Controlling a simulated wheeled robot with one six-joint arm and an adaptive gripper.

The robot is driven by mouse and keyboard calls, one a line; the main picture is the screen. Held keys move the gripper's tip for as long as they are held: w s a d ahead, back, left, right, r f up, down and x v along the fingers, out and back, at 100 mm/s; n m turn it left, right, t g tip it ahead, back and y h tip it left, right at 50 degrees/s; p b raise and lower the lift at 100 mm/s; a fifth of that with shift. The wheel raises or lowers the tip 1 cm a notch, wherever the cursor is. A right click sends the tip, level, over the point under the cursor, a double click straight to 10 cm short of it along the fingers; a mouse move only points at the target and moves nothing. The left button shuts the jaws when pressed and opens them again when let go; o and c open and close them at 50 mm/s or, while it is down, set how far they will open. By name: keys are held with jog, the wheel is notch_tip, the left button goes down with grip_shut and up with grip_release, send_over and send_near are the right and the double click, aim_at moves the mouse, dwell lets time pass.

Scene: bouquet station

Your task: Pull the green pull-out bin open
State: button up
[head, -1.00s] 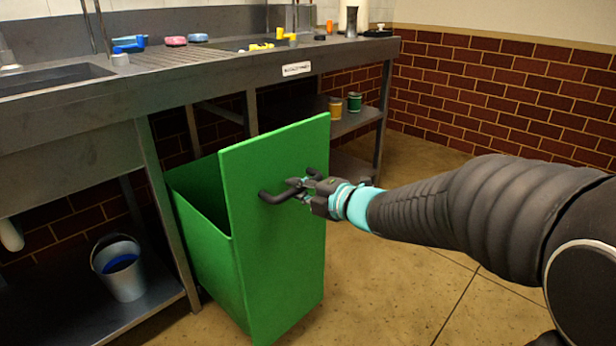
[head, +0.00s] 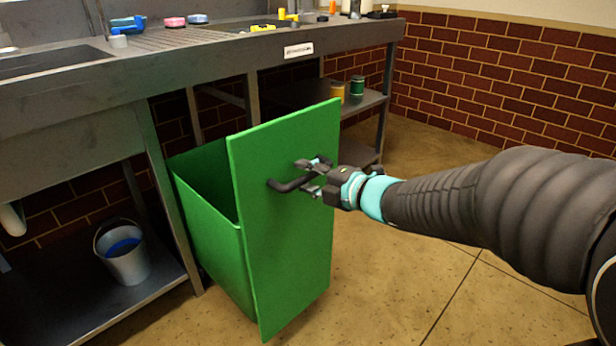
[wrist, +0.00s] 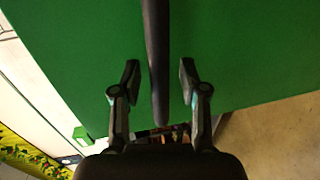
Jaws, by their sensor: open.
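The green pull-out bin (head: 210,245) stands well out from under the steel counter, with its open top showing behind the tall front panel (head: 285,245). A dark bar handle (head: 290,184) is fixed across the upper part of the panel. My gripper (head: 308,178) is at the handle with its fingers spread. In the wrist view the handle (wrist: 157,60) runs between the two fingers of my gripper (wrist: 158,82), with a gap on each side. The fingers do not touch it there. The far end of the bin under the counter is hidden.
The steel counter (head: 200,62) carries small coloured items and a sink. A grey bucket (head: 123,255) stands on the lower shelf at left. Two jars, one green (head: 357,87), sit on a shelf behind the bin. The floor (head: 400,290) at right is clear.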

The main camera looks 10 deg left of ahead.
jog(key=shift+d, duration=0.1)
jog(key=v, duration=1.1)
jog(key=shift+s+d, duration=0.3)
jog(key=shift+d, duration=0.05)
